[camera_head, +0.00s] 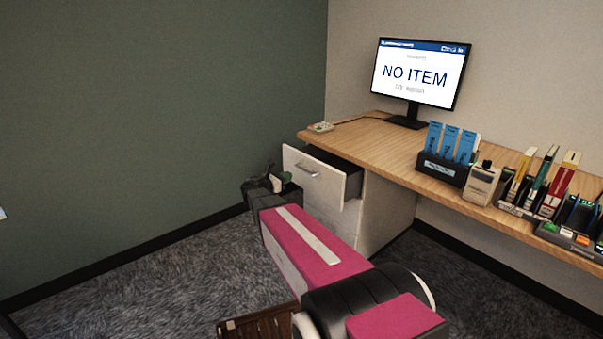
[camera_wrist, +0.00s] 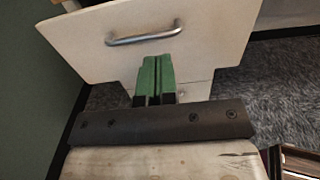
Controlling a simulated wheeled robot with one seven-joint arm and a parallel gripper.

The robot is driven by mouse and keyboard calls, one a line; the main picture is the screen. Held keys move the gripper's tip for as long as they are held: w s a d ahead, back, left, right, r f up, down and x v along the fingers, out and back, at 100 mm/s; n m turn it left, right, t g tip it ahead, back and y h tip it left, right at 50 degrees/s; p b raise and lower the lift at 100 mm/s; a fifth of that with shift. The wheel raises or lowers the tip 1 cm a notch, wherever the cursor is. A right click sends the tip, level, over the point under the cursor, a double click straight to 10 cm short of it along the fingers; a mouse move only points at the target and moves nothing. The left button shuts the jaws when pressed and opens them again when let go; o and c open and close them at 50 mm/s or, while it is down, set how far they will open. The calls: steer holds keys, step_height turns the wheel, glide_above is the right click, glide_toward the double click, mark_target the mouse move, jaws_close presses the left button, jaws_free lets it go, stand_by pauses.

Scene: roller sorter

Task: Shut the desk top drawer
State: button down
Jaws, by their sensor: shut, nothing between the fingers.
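The desk top drawer (camera_head: 313,181) stands pulled out from the white cabinet under the wooden desk top, with its dark interior showing. Its pale front (camera_wrist: 205,45) and metal bar handle (camera_wrist: 145,37) fill the upper part of the wrist view; the handle also shows in the head view (camera_head: 307,169). My gripper (camera_wrist: 156,60) has its green fingers together and empty, pointing at the drawer front just below the handle. In the head view my gripper (camera_head: 284,178) is at the left of the drawer front. I cannot tell whether the fingertips touch it.
The desk (camera_head: 377,147) holds a monitor (camera_head: 419,75) reading "NO ITEM", a black holder (camera_head: 443,169) with blue packets, a handheld device (camera_head: 481,184) and upright colored items. A green wall (camera_head: 150,110) is at left. Carpet (camera_head: 170,285) is open in front.

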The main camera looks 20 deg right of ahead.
mark_target(315, 166)
steer(key=x, duration=1.3)
steer(key=shift+d+f, duration=0.1)
steer(key=shift+d, duration=0.15)
steer(key=x, duration=1.5)
steer(key=shift+w, duration=0.1)
